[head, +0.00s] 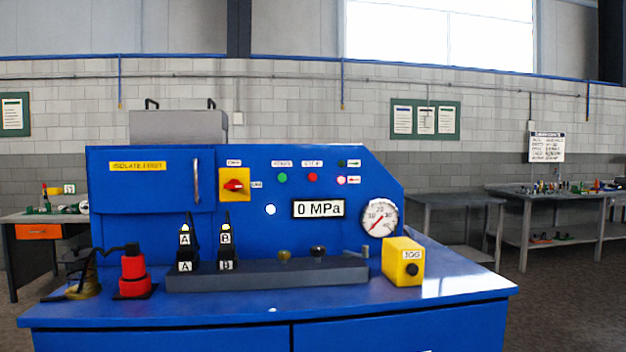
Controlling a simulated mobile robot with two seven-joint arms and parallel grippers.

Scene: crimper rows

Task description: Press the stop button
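A blue crimper machine panel (240,200) stands upright at the back of a blue bench. On it a small red round button (312,177) sits under a small white label, which I cannot read with certainty; it looks like the stop button. A green round button (282,177) sits just to its left under its own label. Neither of my grippers is in view.
The panel carries a yellow-and-red rotary switch (235,185), a "0 MPa" display (318,208) and a dial gauge (380,218). A yellow jog box (403,262), a grey rail (268,275) and a red cylindrical tool (133,276) stand on the blue benchtop (440,285).

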